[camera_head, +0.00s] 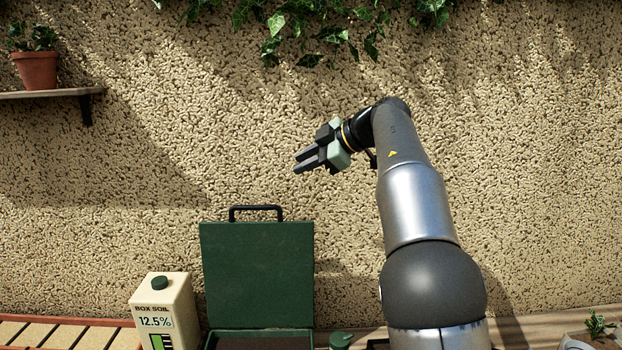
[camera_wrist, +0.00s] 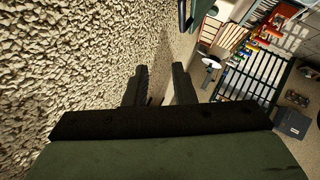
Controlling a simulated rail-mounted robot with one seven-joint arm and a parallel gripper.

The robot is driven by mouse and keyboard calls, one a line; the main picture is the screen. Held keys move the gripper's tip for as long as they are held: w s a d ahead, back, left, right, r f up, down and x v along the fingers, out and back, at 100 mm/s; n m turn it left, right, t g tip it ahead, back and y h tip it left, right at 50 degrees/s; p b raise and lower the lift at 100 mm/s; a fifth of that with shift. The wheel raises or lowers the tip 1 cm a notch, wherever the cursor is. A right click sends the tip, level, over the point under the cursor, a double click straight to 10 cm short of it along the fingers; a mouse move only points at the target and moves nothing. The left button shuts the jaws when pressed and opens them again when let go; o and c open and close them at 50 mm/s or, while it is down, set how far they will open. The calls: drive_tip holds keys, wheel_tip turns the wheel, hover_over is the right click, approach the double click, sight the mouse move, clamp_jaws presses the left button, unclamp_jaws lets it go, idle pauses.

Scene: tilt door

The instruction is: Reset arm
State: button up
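My gripper (camera_head: 306,160) is raised in the air in front of the rough wall in the head view, pointing left and a little down. It is well above and to the right of the green box's open lid. In the wrist view my gripper (camera_wrist: 160,82) shows two dark fingers with a gap between them and nothing held. The green box (camera_head: 258,275) stands below with its lid upright and a black handle (camera_head: 256,208) on the lid's top edge. The lower part of the box is cut off by the frame.
A soil carton (camera_head: 165,312) stands left of the green box. A shelf (camera_head: 52,94) with a potted plant (camera_head: 36,68) is at upper left. Ivy (camera_head: 300,22) hangs along the top. A slatted wooden surface (camera_head: 70,334) is at lower left. The rough wall (camera_wrist: 60,60) is close in the wrist view.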

drive_tip(key=w+d+r+m+t+b, duration=0.1)
drive_tip(key=w+d+r+m+t, duration=0.1)
drive_tip(key=d+r+m+t, duration=0.8)
drive_tip(key=s+d+f+m+t+h, duration=0.1)
drive_tip(key=s+d+f+m+h, duration=0.3)
drive_tip(key=d+f+h, duration=0.25)
drive_tip(key=s+d+f+m+h, duration=0.3)
drive_tip(key=d+f+m+h, duration=0.15)
drive_tip(key=d+f, duration=0.3)
drive_tip(key=s+f+m+g+h+b, duration=0.25)
drive_tip(key=s+f+g, duration=0.45)
drive_tip(key=s+f, duration=1.1)
drive_tip(key=s+a+f+g+y, duration=0.1)
drive_tip(key=s+a+f+g, duration=0.1)
drive_tip(key=s+f, duration=0.4)
drive_tip(key=s+a+f+g+y, duration=0.1)
drive_tip(key=s+a+f+g, duration=0.2)
drive_tip(key=s, duration=0.9)
wheel_tip(320, 180, down, 4)
drive_tip(key=g, duration=0.2)
drive_tip(key=shift+s+a+g+y, duration=0.2)
drive_tip(key=shift+s+g+y, duration=0.1)
drive_tip(key=shift+s+y, duration=0.05)
